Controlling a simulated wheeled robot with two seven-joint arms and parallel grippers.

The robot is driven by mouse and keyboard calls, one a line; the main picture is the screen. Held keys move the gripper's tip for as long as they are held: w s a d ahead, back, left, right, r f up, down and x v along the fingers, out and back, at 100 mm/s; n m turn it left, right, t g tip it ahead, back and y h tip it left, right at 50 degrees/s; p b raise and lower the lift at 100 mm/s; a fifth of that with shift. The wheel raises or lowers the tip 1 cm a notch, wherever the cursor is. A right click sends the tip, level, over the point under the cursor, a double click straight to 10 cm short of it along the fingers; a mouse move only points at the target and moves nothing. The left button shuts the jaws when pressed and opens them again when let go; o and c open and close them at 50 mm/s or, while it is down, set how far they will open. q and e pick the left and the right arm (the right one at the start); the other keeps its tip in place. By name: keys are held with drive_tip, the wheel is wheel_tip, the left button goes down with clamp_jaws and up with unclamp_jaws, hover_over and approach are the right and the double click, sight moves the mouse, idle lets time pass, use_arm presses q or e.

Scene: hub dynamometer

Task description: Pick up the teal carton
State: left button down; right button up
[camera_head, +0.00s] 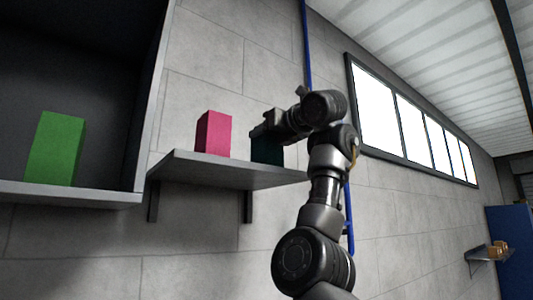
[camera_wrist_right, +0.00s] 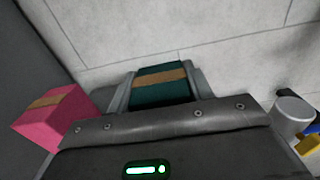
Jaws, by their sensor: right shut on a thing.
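The teal carton (camera_head: 267,151) is a dark teal box at the right part of the grey wall shelf (camera_head: 225,170) in the head view. In the right wrist view the teal carton (camera_wrist_right: 163,90) has a brown tape strip across its top and sits between the two fingers. My right gripper (camera_head: 265,133) is shut on it from above; the fingers (camera_wrist_right: 162,84) flank its sides. The carton's lower end appears at shelf level; whether it touches the shelf cannot be told. My left gripper is not in view.
A pink carton (camera_head: 214,134) stands on the same shelf, left of the teal one; it also shows in the wrist view (camera_wrist_right: 60,116). A green carton (camera_head: 55,148) stands in a grey open cabinet (camera_head: 80,195) at left. A blue pipe (camera_head: 308,50) runs up the wall.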

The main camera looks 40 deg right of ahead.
drive_tip(key=shift+c, duration=1.1)
drive_tip(key=shift+r, duration=0.1)
